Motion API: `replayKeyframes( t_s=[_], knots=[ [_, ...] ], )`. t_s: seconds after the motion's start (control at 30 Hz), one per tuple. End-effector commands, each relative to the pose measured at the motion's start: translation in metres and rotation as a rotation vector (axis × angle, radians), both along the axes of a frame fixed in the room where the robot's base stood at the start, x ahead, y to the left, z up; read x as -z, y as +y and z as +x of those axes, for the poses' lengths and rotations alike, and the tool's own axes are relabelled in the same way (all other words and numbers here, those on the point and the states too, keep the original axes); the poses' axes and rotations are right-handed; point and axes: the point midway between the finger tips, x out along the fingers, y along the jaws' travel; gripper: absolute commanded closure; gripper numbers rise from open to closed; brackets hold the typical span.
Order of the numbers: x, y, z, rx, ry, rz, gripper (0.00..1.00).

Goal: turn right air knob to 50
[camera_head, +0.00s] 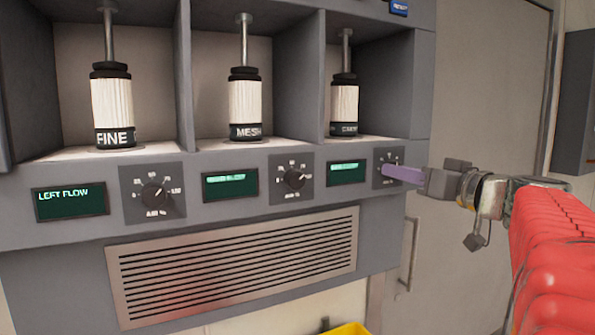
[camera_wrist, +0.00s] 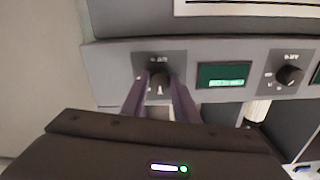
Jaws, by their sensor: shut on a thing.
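The right air knob (camera_wrist: 158,84) sits on its dial plate (camera_head: 388,155) at the right end of the panel. In the head view my gripper (camera_head: 398,174) reaches in from the right, and its purple fingers cover most of the knob. In the wrist view my gripper (camera_wrist: 158,92) has one finger on each side of the dark knob and is shut on it. A light pointer mark shows on the knob, but its exact reading is too small to tell. The right display (camera_head: 346,172) beside it has green text that I cannot read.
A left knob (camera_head: 153,193) and a middle knob (camera_head: 294,179) sit on the same panel. Three white cylinders stand in the bays above, including the one marked MESH (camera_head: 245,105). A slotted vent (camera_head: 235,268) lies below. A yellow object (camera_head: 345,329) shows at the bottom edge.

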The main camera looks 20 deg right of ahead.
Motion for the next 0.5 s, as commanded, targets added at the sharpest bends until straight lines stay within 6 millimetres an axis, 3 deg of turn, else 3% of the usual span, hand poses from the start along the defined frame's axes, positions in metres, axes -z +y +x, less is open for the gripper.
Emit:
replayKeyframes(
  t_s=[0.07, 0.1, 0.37, 0.5],
  knots=[
    [-0.0002, -0.0001, 0.0001, 0.0, -0.001, 0.0, 0.95],
    [-0.0002, -0.0001, 0.0001, 0.0, 0.0, -0.001, 0.72],
    [-0.0001, 0.0, 0.0001, 0.0, 0.0, -0.001, 0.54],
    [-0.0001, 0.0, 0.0001, 0.0, 0.0, -0.001, 0.54]
  ],
)
